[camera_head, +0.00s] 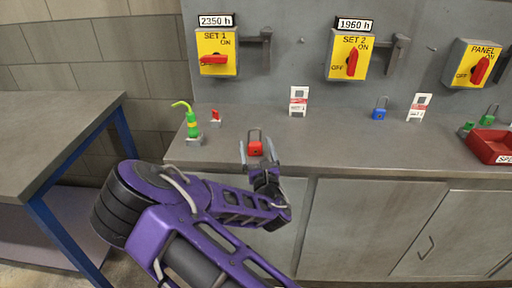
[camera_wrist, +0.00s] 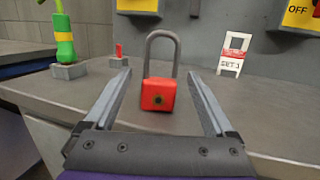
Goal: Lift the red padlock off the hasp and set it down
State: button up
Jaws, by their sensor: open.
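The red padlock (camera_head: 255,148) stands upright on the grey bench top near its front edge, its grey shackle pointing up. In the wrist view the red padlock (camera_wrist: 159,94) shows between and just beyond my open fingers, with its keyhole facing me. My gripper (camera_head: 257,152) is open and empty, with one finger on each side of the padlock; I cannot tell whether either touches it. In the wrist view my gripper (camera_wrist: 160,90) has a clear gap on both sides of the lock. Hasps (camera_head: 262,45) beside the switch boxes carry no red padlock that I can see.
Tags (camera_head: 298,101), a blue padlock (camera_head: 380,110) and a red tray (camera_head: 490,146) are to the right. Yellow switch panels (camera_head: 216,53) are on the wall behind. Bench space right of the padlock is clear.

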jog(key=shift+s, duration=0.1)
jog(key=p+v, duration=0.3)
jog(key=v, duration=1.4)
jog(key=shift+p, duration=0.35)
jog(key=shift+f, duration=0.1)
